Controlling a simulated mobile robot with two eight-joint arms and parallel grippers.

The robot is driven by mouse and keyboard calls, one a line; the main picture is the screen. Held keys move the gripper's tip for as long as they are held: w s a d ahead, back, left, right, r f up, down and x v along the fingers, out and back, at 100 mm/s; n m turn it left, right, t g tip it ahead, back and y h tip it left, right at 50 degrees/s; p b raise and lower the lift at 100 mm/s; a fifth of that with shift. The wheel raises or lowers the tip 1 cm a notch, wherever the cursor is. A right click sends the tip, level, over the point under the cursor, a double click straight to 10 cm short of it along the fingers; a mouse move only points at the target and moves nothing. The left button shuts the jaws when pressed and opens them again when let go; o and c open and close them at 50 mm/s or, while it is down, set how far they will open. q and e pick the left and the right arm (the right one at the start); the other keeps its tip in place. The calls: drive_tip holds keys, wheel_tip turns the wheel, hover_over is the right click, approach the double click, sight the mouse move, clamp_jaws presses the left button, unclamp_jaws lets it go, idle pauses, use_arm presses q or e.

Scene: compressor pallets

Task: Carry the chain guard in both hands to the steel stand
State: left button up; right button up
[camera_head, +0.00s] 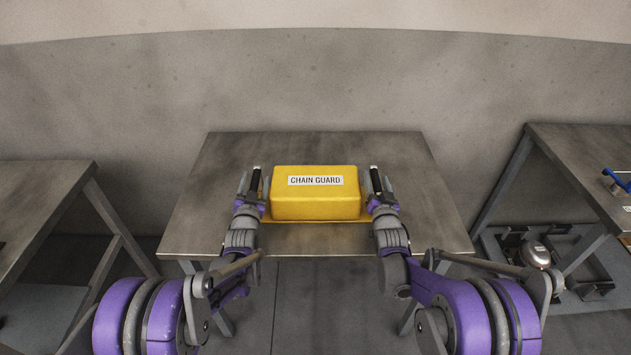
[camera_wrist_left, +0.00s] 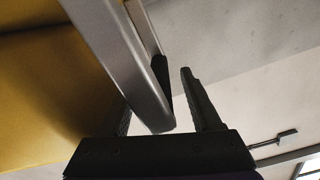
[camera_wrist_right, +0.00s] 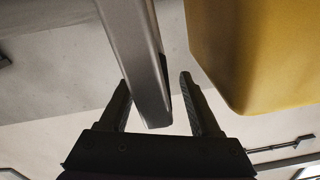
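The chain guard (camera_head: 316,204) is a yellow box with a white "CHAIN GUARD" label. It sits on the middle steel-topped table (camera_head: 330,242), near its centre, with a yellow edge showing below its front. My left gripper (camera_head: 255,185) is at its left side and my right gripper (camera_head: 377,185) at its right side. In the left wrist view, a grey bar (camera_wrist_left: 130,65) passes between the open fingers, beside the yellow wall. In the right wrist view, a similar bar (camera_wrist_right: 140,60) lies between open fingers, with gaps showing. I cannot tell which table is the steel stand.
Another table (camera_head: 40,190) stands at the left and a third (camera_head: 585,165) at the right, with a blue-handled item (camera_head: 616,180) on it. A low pallet (camera_head: 580,285) with a rounded metal part (camera_head: 537,254) is below the right table. Free tabletop surrounds the guard.

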drive_tip(key=shift+s, duration=0.2)
use_arm(q)
drive_tip(key=s, duration=1.2)
use_arm(e)
drive_tip(key=s, duration=1.1)
drive_tip(key=shift+s, duration=0.3)
use_arm(q)
drive_tip(key=shift+r, duration=0.15)
use_arm(e)
drive_tip(key=shift+d+r, duration=0.1)
